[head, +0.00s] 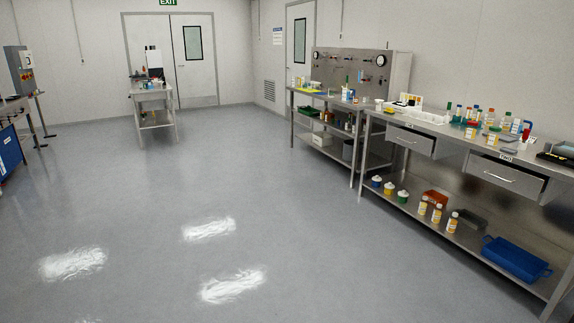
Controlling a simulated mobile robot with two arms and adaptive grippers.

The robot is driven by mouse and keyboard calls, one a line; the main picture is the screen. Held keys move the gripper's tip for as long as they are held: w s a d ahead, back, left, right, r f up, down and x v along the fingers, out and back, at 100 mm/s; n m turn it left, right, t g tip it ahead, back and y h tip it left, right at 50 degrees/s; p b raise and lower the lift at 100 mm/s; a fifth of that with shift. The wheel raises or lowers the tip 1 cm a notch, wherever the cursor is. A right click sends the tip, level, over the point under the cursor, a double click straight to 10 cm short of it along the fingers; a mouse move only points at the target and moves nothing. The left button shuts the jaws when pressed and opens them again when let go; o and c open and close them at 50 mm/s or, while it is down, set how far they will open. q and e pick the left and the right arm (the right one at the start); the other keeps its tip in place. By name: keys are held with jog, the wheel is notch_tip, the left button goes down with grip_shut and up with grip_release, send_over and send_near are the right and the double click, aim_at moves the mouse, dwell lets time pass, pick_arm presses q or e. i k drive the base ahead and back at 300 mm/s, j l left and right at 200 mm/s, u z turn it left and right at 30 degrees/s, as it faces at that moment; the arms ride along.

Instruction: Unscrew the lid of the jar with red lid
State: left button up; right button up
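Neither of my grippers is in view. Several small jars and bottles stand on the long steel workbench (459,143) at the right. Among them is a small jar (470,132) with an orange label and what looks like a red lid, near the bench's front edge. A similar jar (492,137) stands just right of it. Lid colours are hard to tell at this distance, so I cannot be sure which jar is the red-lidded one. A red item (525,134) stands farther right.
The bench has drawers (513,177) and a lower shelf with bottles (437,213) and a blue tray (516,257). A second steel bench (324,98) stands behind it, and a small table (152,94) at the back. The grey floor (200,200) is clear.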

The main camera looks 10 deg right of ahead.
aim_at(471, 131)
jog(key=i+l+z, duration=0.3)
jog(key=i+z, duration=0.2)
jog(key=i+l+z, duration=0.1)
jog(key=i+z, duration=0.4)
jog(key=i+j+z, duration=0.1)
jog(key=i+z, duration=0.4)
jog(key=i+j+z, duration=0.3)
jog(key=i+z, duration=0.2)
jog(key=i, duration=0.65)
jog(key=i+l+u, duration=0.15)
jog(key=i, duration=0.5)
jog(key=i+l, duration=0.15)
jog(key=i, duration=0.5)
jog(key=j+u, duration=0.05)
